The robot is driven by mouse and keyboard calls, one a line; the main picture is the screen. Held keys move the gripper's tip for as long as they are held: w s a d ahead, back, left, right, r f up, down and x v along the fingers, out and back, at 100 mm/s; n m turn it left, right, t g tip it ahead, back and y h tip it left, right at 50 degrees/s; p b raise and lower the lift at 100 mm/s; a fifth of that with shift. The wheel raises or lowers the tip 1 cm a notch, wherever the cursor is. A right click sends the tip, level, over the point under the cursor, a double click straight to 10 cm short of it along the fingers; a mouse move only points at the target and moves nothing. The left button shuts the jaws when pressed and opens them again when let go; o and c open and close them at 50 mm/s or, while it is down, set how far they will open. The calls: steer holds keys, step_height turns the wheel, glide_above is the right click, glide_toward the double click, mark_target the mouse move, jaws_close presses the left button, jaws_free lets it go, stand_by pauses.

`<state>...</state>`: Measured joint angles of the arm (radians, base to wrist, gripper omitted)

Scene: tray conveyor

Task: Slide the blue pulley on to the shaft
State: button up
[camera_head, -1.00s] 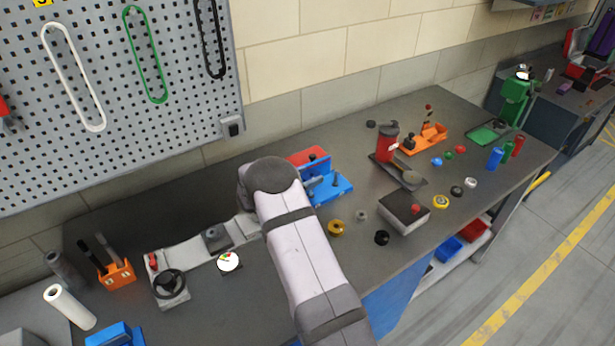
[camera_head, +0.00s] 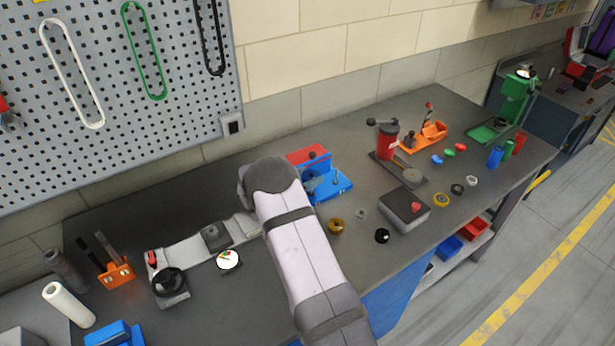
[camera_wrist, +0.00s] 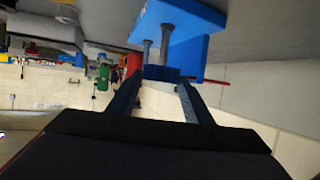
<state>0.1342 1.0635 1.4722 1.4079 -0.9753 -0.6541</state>
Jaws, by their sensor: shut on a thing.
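A blue fixture (camera_head: 335,187) with an upright plate stands on the bench just right of my arm's wrist in the head view. In the wrist view the fixture's blue base (camera_wrist: 190,18) is at the top, with two grey posts, one of them a shaft (camera_wrist: 165,42), pointing towards my gripper. My gripper (camera_wrist: 161,73) is shut on a small blue piece, the blue pulley (camera_wrist: 160,72), close to the post ends. I cannot tell whether the pulley is around the shaft or only in front of it. My arm hides the gripper in the head view.
A brass-coloured ring (camera_head: 336,226), a black knob (camera_head: 382,236) and a grey box (camera_head: 405,209) are to the right. A grey rig with a handwheel (camera_head: 168,282) is to the left. The front bench is mostly clear.

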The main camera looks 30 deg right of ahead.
steer(key=shift+f+b, duration=0.4)
steer(key=shift+f, duration=0.2)
stand_by(0.3)
steer(key=o, duration=1.2)
steer(key=shift+a, duration=0.15)
steer(key=shift+a+r+b, duration=0.15)
steer(key=shift+a+b, duration=0.2)
steer(key=shift+a, duration=0.15)
steer(key=shift+s+b+v, duration=0.15)
steer(key=shift+b+v, duration=0.35)
steer(key=shift+v, duration=1.05)
steer(key=shift+s+b+v, duration=0.1)
steer(key=shift+b+v, duration=0.35)
steer(key=shift+v, duration=1.1)
steer(key=shift+d, duration=0.2)
steer(key=shift+w+a+r, duration=0.1)
